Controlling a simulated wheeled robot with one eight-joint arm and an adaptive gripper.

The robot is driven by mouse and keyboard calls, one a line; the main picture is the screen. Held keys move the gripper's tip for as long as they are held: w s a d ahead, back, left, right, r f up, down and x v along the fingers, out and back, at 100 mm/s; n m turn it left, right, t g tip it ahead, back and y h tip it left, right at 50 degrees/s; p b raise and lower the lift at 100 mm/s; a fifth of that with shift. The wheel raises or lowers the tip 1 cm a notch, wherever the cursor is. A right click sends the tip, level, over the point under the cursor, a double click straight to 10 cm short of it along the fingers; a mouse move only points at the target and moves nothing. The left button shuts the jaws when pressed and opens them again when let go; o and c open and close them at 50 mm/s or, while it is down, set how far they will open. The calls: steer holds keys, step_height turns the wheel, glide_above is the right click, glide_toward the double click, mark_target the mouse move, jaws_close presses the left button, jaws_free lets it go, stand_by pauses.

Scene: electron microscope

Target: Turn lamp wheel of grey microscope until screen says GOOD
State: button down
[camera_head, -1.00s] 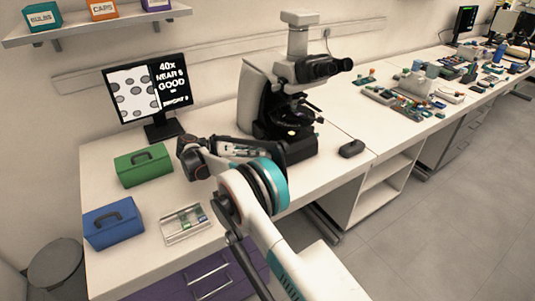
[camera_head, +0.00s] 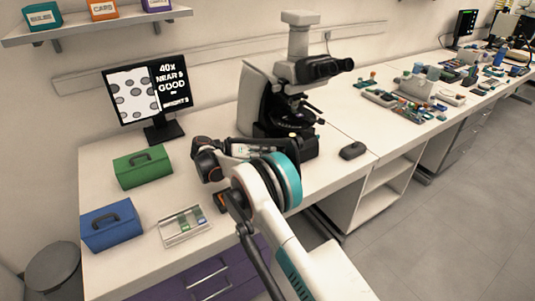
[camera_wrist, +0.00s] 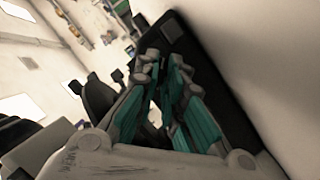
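The grey microscope (camera_head: 298,72) stands upright on the bench with a black stage and base. The screen (camera_head: 135,97) left of it shows pale round cells and white text; I read "40x", "NEAR", "GOOD" and a smaller line like "BRIGHT". My gripper (camera_head: 252,150) is low beside the near left side of the microscope base, partly hidden by my arm. In the wrist view, my gripper's teal fingers (camera_wrist: 164,66) have their tips close together with a narrow dark gap. The dark base (camera_wrist: 220,85) lies behind them. I cannot make out the lamp wheel or any contact with it.
A green box (camera_head: 142,167), a blue box (camera_head: 111,224) and a slide tray (camera_head: 172,239) stand on the left of the bench. A black mouse-like device (camera_head: 353,151) lies right of the microscope. Parts clutter the far right bench.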

steer(key=shift+s+r+m+t+y+p, duration=0.1)
steer(key=shift+r+m+t+y+p, duration=0.2)
steer(key=shift+m+y+p, duration=0.4)
steer(key=shift+d+f+m+t, duration=0.15)
steer(key=shift+m+t, duration=0.35)
steer(key=shift+m, duration=0.5)
steer(key=c, duration=1.7)
jaws_free()
steer(key=shift+s, duration=0.1)
steer(key=v, duration=1.2)
